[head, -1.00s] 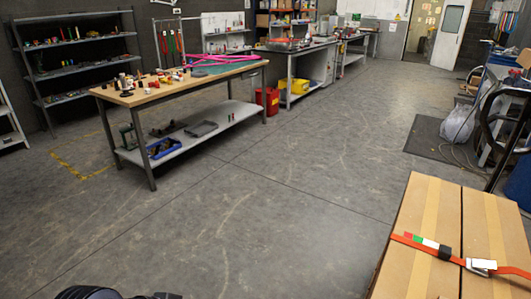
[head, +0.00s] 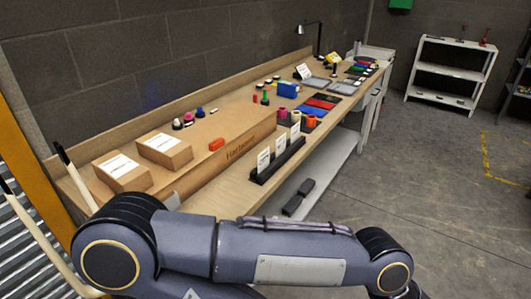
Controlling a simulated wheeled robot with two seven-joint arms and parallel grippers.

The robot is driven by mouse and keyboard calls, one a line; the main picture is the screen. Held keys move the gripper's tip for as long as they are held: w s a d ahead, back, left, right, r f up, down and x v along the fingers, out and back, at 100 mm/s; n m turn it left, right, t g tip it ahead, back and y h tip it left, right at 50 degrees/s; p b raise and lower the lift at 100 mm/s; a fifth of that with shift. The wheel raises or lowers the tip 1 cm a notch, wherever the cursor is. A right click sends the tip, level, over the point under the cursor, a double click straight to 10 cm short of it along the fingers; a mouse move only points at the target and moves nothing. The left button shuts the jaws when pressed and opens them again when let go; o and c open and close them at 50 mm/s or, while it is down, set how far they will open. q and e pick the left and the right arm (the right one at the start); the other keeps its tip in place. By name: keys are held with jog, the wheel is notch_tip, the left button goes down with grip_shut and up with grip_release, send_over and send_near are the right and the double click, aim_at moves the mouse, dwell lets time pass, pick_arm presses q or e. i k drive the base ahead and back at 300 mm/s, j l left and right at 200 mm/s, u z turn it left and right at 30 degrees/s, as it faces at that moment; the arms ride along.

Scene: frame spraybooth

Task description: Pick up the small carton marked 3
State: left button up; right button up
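Two small brown cartons with white labels sit side by side at the near left end of a long wooden workbench (head: 222,202). The left carton (head: 122,175) is nearer to me, and the right carton (head: 164,151) is just beside it. Print on the labels is too small to read, so I cannot tell which one, if either, is marked 3. One of my arms crosses the bottom of the head view in front of the bench. Neither gripper shows.
A long brown box (head: 238,141) with dark lettering lies along the bench, with an orange item (head: 216,144) on it. A black holder (head: 278,163) with white cards stands near the front edge. Small coloured items fill the far bench. Open floor (head: 420,190) lies to the right.

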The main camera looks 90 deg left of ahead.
aim_at(121, 174)
jog(key=u, duration=3.9)
